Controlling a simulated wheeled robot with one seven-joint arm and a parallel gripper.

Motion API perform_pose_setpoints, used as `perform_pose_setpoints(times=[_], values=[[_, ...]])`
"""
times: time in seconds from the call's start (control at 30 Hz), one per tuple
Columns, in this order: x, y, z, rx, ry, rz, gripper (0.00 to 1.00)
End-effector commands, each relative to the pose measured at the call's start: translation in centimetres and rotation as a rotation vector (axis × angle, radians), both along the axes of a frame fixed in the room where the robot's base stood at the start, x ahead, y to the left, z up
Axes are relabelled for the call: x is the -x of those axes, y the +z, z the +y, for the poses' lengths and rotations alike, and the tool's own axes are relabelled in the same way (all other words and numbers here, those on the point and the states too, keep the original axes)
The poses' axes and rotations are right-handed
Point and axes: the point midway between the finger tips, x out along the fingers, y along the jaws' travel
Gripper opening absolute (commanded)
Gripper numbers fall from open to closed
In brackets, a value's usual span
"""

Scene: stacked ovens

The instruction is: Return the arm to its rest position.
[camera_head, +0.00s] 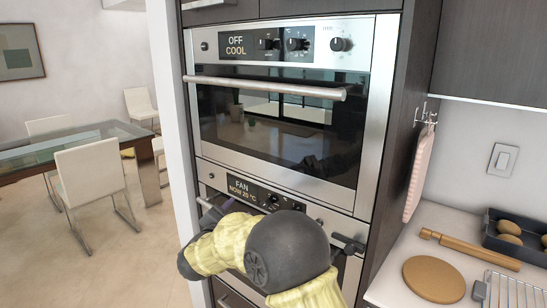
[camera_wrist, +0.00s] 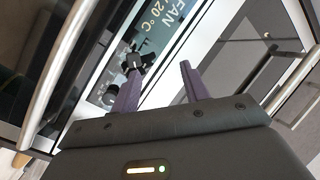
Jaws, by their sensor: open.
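My arm, in a yellow and dark grey cover, reaches across the front of the lower oven (camera_head: 207,172) in the head view. My gripper (camera_wrist: 160,70) shows in the wrist view with its two purple fingers apart and nothing held. A black knob (camera_wrist: 138,62) of the lower oven shows near the tip of the left finger; I cannot tell whether they touch. The lower oven's display (camera_head: 247,189) reads FAN, NOW 20 °C. In the head view my arm hides much of the lower oven's front.
The upper oven (camera_head: 275,130) is shut, its bar handle (camera_head: 265,87) jutting out; its display reads OFF, COOL. At right, the counter holds a rolling pin (camera_head: 470,249), a round board (camera_head: 433,280) and a dark tray (camera_head: 493,240). A cloth (camera_head: 419,172) hangs beside the ovens. Open floor lies left.

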Motion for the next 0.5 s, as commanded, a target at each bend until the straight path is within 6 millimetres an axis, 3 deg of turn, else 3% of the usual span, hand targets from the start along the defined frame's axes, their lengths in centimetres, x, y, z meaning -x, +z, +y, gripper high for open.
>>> perform_pose_setpoints(times=[0.13, 0.27, 0.37, 0.5], values=[[-0.6, 0.0, -3.0, 0.076, 0.168, 0.097, 0.45], [0.4, -1.3, -5.8, 0.149, 0.3, 0.218, 0.45], [2.1, -2.9, -8.2, 0.205, 0.389, 0.333, 0.45], [5.9, -5.7, -12.1, 0.276, 0.494, 0.523, 0.45]])
